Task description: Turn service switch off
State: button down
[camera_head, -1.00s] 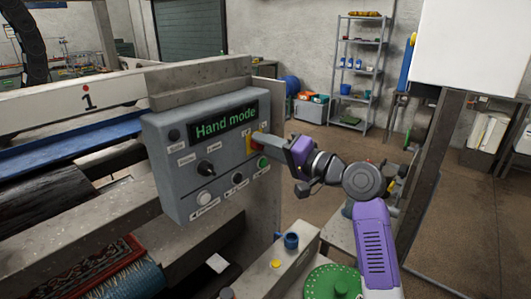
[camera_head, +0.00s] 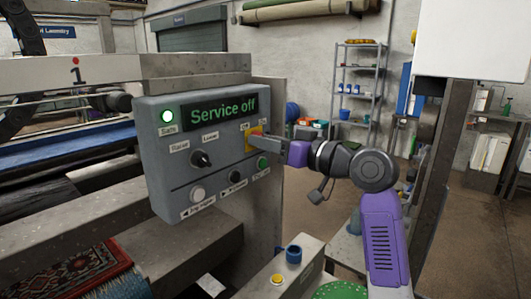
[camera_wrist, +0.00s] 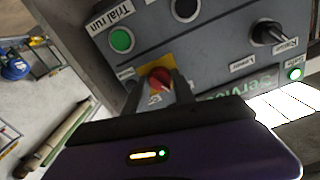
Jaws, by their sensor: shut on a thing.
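The grey control panel (camera_head: 190,172) stands in the middle of the head view. Its display (camera_head: 220,112) reads "Service off", and a green lamp (camera_head: 167,116) marked "Safe" is lit. The service switch is a red knob (camera_wrist: 160,79) on a yellow plate (camera_head: 249,138). My gripper (camera_head: 262,141) reaches it from the right. In the wrist view my gripper (camera_wrist: 166,88) has its two fingers on either side of the red knob, shut on it. In the head view the fingers largely hide the knob.
On the panel are a black selector knob (camera_head: 200,159), a white button (camera_head: 198,193), a black button (camera_head: 234,178) and a green button (camera_head: 262,163) close below my gripper. A box with blue and yellow buttons (camera_head: 291,268) stands in front. A rug (camera_head: 85,273) lies lower left.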

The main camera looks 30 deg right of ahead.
jog(key=shift+f+n+b, duration=0.1)
jog(key=shift+n+b, duration=0.75)
jog(key=shift+n, duration=0.35)
jog(key=c, duration=1)
grip_release()
jog(key=shift+c, duration=0.2)
jog(key=v, duration=0.7)
jog(key=shift+s+b, duration=0.4)
jog(key=shift+d, duration=0.15)
